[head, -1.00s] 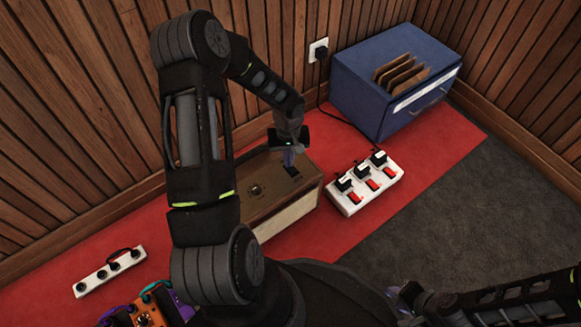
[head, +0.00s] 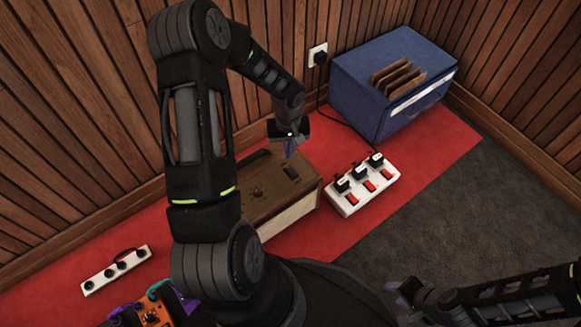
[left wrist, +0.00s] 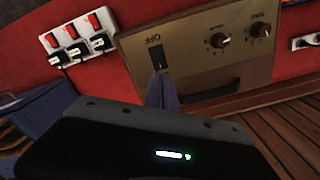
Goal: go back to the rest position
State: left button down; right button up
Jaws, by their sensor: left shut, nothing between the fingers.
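My left gripper (head: 289,153) is above the brown amplifier (head: 262,207) in the head view, with its purple-blue fingers pointing down, shut and empty. In the left wrist view the closed fingers (left wrist: 161,92) stand in front of the amplifier panel (left wrist: 198,62), close to its black rocker switch (left wrist: 156,58), marked OFF. The fingers look apart from the switch (head: 291,173) in the head view. My right arm comes in at the lower right; its end (head: 408,292) is dark and partly hidden, and its jaws cannot be made out.
A white power strip (head: 350,205) with black plugs and red switches lies right of the amplifier. A blue box (head: 350,95) with brown dividers stands behind it. Another strip (head: 117,270) and an orange pedal (head: 152,314) are at lower left. Grey carpet (head: 440,210) is clear.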

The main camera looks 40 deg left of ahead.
pick_arm(q)
jog(key=shift+r, duration=0.15)
pick_arm(e)
jog(key=shift+r, duration=0.1)
dwell(0.4)
